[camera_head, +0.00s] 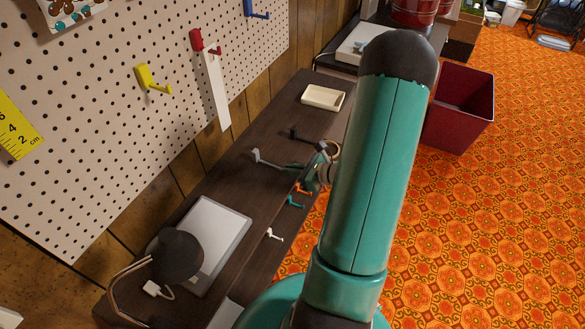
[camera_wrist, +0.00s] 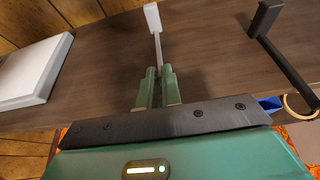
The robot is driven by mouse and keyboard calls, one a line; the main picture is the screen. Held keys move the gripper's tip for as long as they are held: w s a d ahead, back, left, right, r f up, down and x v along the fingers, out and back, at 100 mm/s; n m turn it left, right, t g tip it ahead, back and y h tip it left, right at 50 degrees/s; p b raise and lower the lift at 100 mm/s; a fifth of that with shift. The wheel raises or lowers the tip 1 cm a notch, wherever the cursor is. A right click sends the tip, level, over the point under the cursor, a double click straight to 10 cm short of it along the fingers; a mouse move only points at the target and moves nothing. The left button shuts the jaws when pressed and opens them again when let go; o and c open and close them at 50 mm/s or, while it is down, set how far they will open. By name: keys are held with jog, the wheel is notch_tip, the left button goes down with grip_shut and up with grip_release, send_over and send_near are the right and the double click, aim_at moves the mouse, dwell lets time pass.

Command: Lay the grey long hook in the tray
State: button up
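The grey long hook (camera_head: 266,159) is over the dark wooden table, its upturned end pointing toward the pegboard. In the wrist view, its pale end and thin shaft (camera_wrist: 158,48) run straight out from between the green fingers. My gripper (camera_wrist: 157,78) is closed about the shaft; it also shows in the head view (camera_head: 297,167), partly behind my arm. I cannot tell whether the hook is clear of the tabletop. The shallow cream tray (camera_head: 323,97) lies farther along the table and looks empty.
A black hook (camera_head: 299,133) lies beside the grey one, on the tray side. Orange (camera_head: 303,188), teal (camera_head: 296,202) and white (camera_head: 275,235) hooks lie nearer. A pale flat panel (camera_head: 222,235) and a dark lamp (camera_head: 178,257) occupy the near end. The pegboard (camera_head: 110,100) rises behind.

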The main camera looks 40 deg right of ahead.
jog(key=o, duration=0.5)
jog(key=v, duration=1.3)
jog(key=shift+s+d+r, duration=0.1)
jog(key=shift+s+r, duration=0.1)
jog(key=shift+s, duration=0.15)
